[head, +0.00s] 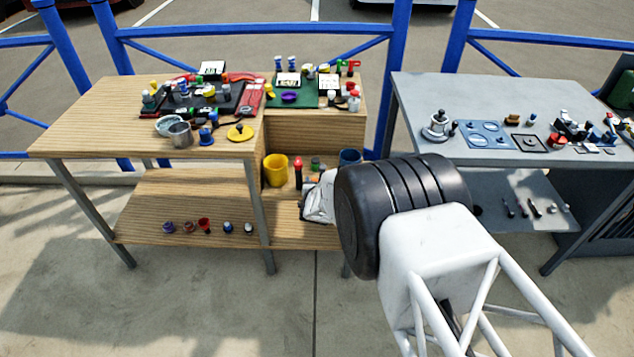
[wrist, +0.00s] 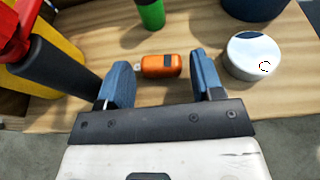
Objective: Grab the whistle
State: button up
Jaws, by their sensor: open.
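A small orange object with a dark patch and a small ring at its left end, which looks like the whistle (wrist: 160,67), lies on a wooden shelf in the wrist view. My gripper (wrist: 158,72) is open, with one blue finger on each side of it. The whistle appears between the fingertips, close to the left one; I cannot tell whether they touch. Nothing is held.
In the wrist view a yellow bucket (wrist: 62,52) and a red-and-black tool (wrist: 60,70) stand close left. A green cylinder (wrist: 151,14) is behind, and a white round container (wrist: 253,56) is close right. The bench top (head: 95,100) is above the shelf.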

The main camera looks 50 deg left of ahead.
jog(key=shift+w+a+f, duration=0.15)
jog(key=shift+w+a, duration=0.15)
dwell(0.5)
jog(key=c, duration=0.7)
